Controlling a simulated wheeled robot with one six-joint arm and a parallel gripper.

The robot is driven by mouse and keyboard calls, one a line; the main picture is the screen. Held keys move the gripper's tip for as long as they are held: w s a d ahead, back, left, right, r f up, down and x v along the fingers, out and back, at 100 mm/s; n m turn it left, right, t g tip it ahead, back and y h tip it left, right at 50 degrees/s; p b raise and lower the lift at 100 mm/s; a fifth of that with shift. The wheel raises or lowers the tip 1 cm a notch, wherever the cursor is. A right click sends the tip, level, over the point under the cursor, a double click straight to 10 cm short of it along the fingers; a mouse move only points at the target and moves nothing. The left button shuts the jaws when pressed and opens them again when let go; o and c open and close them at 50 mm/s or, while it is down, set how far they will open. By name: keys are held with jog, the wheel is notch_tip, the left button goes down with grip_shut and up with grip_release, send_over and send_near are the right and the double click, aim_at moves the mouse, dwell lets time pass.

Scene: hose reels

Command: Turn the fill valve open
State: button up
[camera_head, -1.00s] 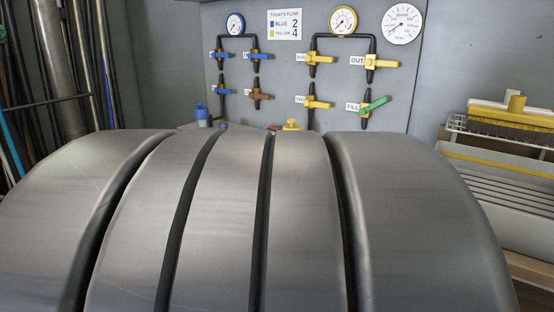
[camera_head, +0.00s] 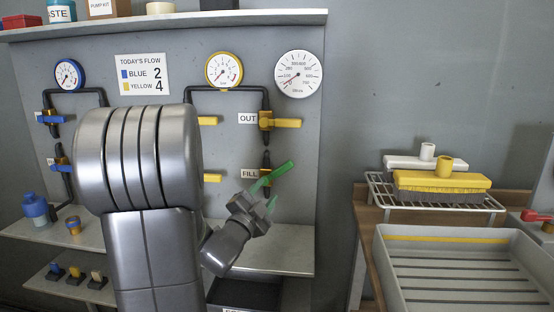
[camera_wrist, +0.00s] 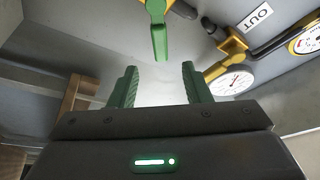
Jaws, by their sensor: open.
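The fill valve's green handle (camera_head: 280,172) sits beside the FILL label on the grey wall panel, tilted up to the right. In the wrist view the green handle (camera_wrist: 159,38) hangs down from the top, its end just beyond and roughly between my fingertips. My gripper (camera_head: 263,196) is just below the handle in the head view, and part of the valve body is hidden there. In the wrist view my gripper (camera_wrist: 160,72) is open, its two green fingers apart with nothing between them. I see no clear contact with the handle.
The OUT valve (camera_head: 280,123) with a yellow handle is directly above; it also shows in the wrist view (camera_wrist: 232,42). Gauges (camera_head: 299,74) are higher up. My arm hides the panel's middle. A wire rack with brushes (camera_head: 440,182) and a grey tray (camera_head: 450,240) stand right.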

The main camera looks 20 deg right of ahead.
aim_at(282, 171)
jog(key=x, duration=1.3)
jog(key=shift+w+d+r, duration=0.15)
jog(key=shift+d, duration=0.15)
grip_shut()
